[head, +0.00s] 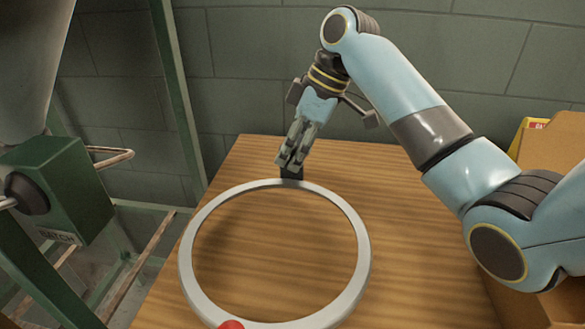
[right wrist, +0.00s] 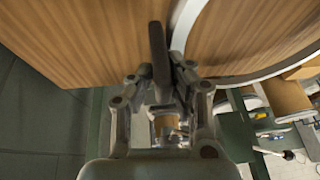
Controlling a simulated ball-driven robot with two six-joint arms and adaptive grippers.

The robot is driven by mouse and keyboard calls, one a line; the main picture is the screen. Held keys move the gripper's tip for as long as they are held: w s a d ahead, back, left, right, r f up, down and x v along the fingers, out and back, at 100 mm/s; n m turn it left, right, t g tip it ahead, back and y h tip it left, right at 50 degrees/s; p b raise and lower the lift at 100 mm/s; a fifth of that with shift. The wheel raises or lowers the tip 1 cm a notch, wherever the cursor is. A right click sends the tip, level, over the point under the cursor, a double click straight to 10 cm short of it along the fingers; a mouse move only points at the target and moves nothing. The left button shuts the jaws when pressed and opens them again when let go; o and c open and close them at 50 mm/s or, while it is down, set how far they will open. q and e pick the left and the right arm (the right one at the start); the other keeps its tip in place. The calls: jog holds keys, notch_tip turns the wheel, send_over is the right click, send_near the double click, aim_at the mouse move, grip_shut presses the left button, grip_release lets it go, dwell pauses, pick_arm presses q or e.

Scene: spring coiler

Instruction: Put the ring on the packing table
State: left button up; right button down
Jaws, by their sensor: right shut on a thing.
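The ring is a large pale grey hoop (head: 364,250) with a dark tab (head: 291,174) at its far side. It appears over the wooden packing table (head: 410,285) in the head view. I cannot tell whether it rests on the top or hangs just above it. My right gripper (head: 290,162) points down and is shut on the dark tab. In the right wrist view the tab (right wrist: 158,50) stands between the fingers (right wrist: 160,80), and part of the ring (right wrist: 182,28) curves beside it. My left gripper is out of view.
A red rounded part (head: 231,324) shows at the ring's near edge, cut off by the frame. A green machine box (head: 60,188) and green frame stand left of the table. A cardboard box (head: 555,140) is at the right. A block wall (head: 240,60) is behind.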

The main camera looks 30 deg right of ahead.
notch_tip(320, 180, down, 3)
jog(key=shift+s+f, duration=0.1)
jog(key=shift+f, duration=0.1)
jog(key=c, duration=1.3)
grip_release()
jog(key=shift+o, duration=0.2)
jog(key=v, duration=1.2)
